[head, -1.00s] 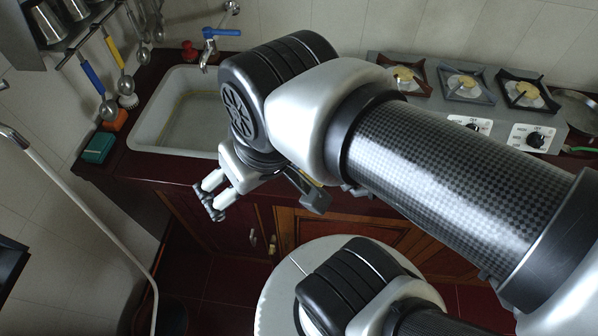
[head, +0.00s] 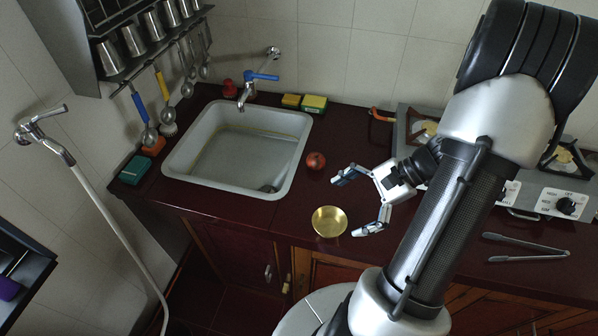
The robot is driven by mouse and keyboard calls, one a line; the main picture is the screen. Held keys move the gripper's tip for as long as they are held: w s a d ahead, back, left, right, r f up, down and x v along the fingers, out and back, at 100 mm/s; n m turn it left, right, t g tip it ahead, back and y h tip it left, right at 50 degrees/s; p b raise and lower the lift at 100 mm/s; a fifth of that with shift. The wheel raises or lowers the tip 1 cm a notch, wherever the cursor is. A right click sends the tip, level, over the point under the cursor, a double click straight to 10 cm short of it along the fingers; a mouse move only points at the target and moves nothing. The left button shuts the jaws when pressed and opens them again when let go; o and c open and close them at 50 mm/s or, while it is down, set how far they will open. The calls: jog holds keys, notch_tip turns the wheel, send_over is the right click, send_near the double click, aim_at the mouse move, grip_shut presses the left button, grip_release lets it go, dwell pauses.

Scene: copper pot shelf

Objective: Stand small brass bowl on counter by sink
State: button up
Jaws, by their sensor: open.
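The small brass bowl (head: 329,221) stands upright on the dark red counter (head: 240,207), right of the sink and near the counter's front edge. The white sink (head: 238,146) is set into the counter with a blue-handled tap at its back. My gripper (head: 357,205) is open and empty, just right of the bowl. Its fingers point left, one behind the bowl and one close to its right side. I cannot tell whether that finger touches the bowl.
A red round fruit (head: 316,160) sits between sink and gripper. Sponges (head: 303,102) lie behind the sink. Tongs (head: 527,248) lie on the counter at right, in front of the stove (head: 560,190). A rack with hanging ladles (head: 150,45) is at upper left.

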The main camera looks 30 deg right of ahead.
jog(key=s+d+f+m+t, duration=0.2)
jog(key=d+f+m, duration=0.1)
jog(key=s+d+f+m+t+h, duration=0.1)
jog(key=s+d+f+m+t, duration=0.1)
jog(key=s+f+m, duration=0.1)
jog(key=s+d+f+m+t, duration=0.2)
jog(key=d+f+m+t, duration=0.1)
jog(key=shift+s+d+f+m, duration=0.35)
jog(key=shift+s+m, duration=0.05)
jog(key=b, duration=0.2)
send_near(317, 221)
jog(key=shift+w+f, duration=0.25)
jog(key=shift+w, duration=0.05)
jog(key=shift+b+x, duration=0.8)
jog(key=shift+x, duration=1.95)
jog(key=shift+a+r, duration=0.1)
jog(key=shift+r, duration=0.05)
jog(key=shift+s, duration=0.1)
jog(key=c, duration=1)
jog(key=shift+c, duration=0.2)
